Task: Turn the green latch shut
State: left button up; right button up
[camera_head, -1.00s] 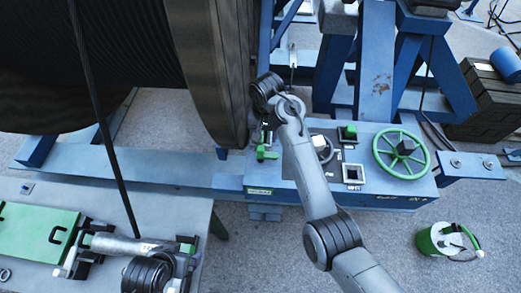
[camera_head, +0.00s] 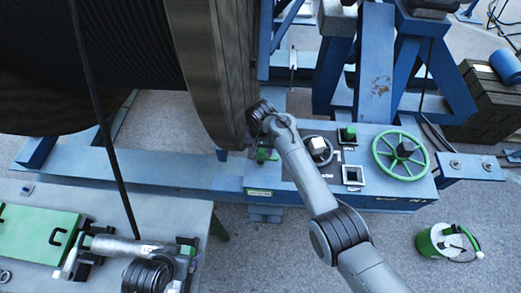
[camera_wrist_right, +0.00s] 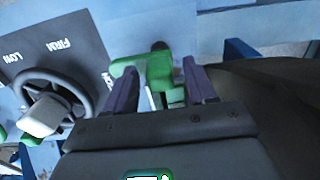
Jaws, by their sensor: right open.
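The green latch (camera_head: 263,154) sits on the left part of the blue control panel, beside the big reel. In the right wrist view the latch (camera_wrist_right: 150,72) shows large, a green handle reaching left with a green part lower down. My right gripper (camera_wrist_right: 161,68) is open, with its two dark fingers on either side of the latch's lower green part. I cannot tell whether they touch it. In the head view my right wrist covers part of the latch. My left arm shows at the bottom left, but its jaws are not clear.
A dark dial with a pale knob (camera_wrist_right: 45,112) lies left of the latch. The panel also carries a green handwheel (camera_head: 401,156) and a square frame (camera_head: 353,175). The reel (camera_head: 215,75) stands close on the left. A green bucket (camera_head: 441,242) stands on the floor at right.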

jog(key=shift+f, duration=0.2)
jog(key=c, duration=1)
jog(key=shift+o, duration=0.2)
